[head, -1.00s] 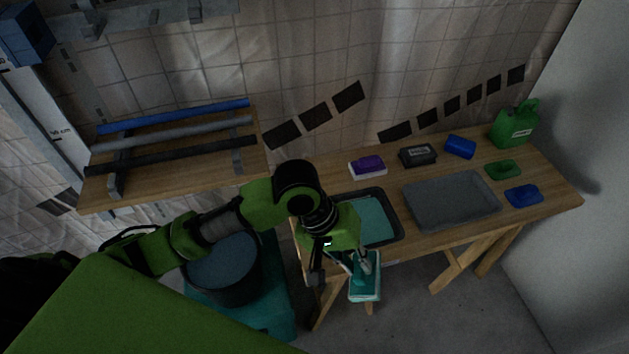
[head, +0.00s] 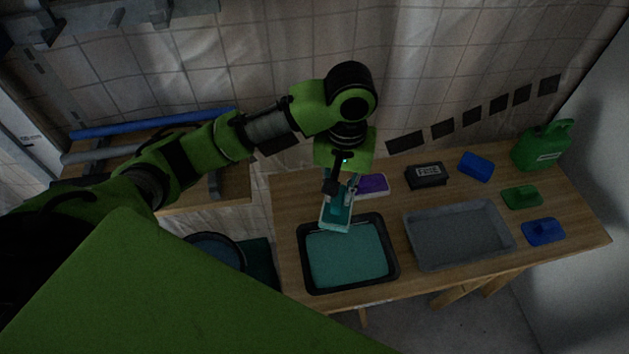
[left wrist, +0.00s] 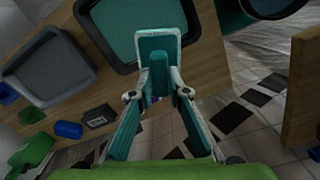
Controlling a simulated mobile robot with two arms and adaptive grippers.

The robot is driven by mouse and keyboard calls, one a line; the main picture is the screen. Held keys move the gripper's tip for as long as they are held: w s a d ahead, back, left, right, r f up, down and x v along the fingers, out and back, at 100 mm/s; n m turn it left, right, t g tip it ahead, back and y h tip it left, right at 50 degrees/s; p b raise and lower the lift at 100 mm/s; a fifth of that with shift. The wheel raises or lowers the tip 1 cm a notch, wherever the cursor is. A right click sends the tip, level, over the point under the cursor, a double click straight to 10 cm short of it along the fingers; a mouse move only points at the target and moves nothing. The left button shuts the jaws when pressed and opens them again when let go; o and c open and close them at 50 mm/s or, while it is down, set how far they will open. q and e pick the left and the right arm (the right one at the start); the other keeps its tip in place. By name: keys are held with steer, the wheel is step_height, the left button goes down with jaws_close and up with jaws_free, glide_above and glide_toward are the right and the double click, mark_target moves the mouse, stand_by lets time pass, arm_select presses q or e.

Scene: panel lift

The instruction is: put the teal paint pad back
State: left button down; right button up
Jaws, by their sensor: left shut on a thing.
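My left gripper (head: 343,188) is shut on the teal paint pad (head: 336,217), a flat teal and white pad. It holds the pad above the back edge of the black tray (head: 394,287) with teal paint in it. In the left wrist view the pad (left wrist: 158,46) sits between the fingertips of the gripper (left wrist: 158,92), with the black-rimmed tray (left wrist: 100,50) behind it. Whether the pad touches the tray cannot be told. My right gripper is not in view.
A grey empty tray (head: 458,234) lies to the right on the wooden table (head: 285,215). Behind stand a purple and white block (head: 373,184), a dark labelled box (head: 427,174), a blue block (head: 476,166) and a green jug (head: 541,146). Green (head: 522,197) and blue (head: 544,232) pads lie at right.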

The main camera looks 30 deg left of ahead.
arm_select(q)
steer(key=w+a+f, duration=0.2)
steer(key=a+f, duration=0.1)
steer(key=f, duration=0.1)
steer(key=w+a+f, duration=0.2)
steer(key=a+f, duration=0.2)
steer(key=w+a+f, duration=0.2)
steer(key=a+f, duration=0.1)
steer(key=shift+a+f+p, duration=0.3)
steer(key=shift+a+f, duration=0.1)
steer(key=shift+f, duration=0.2)
steer(key=c, duration=1.9)
jaws_free()
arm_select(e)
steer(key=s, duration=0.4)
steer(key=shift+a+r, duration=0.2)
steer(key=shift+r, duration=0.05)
arm_select(q)
step_height(320, 180, up, 12)
steer(key=shift+r, duration=0.1)
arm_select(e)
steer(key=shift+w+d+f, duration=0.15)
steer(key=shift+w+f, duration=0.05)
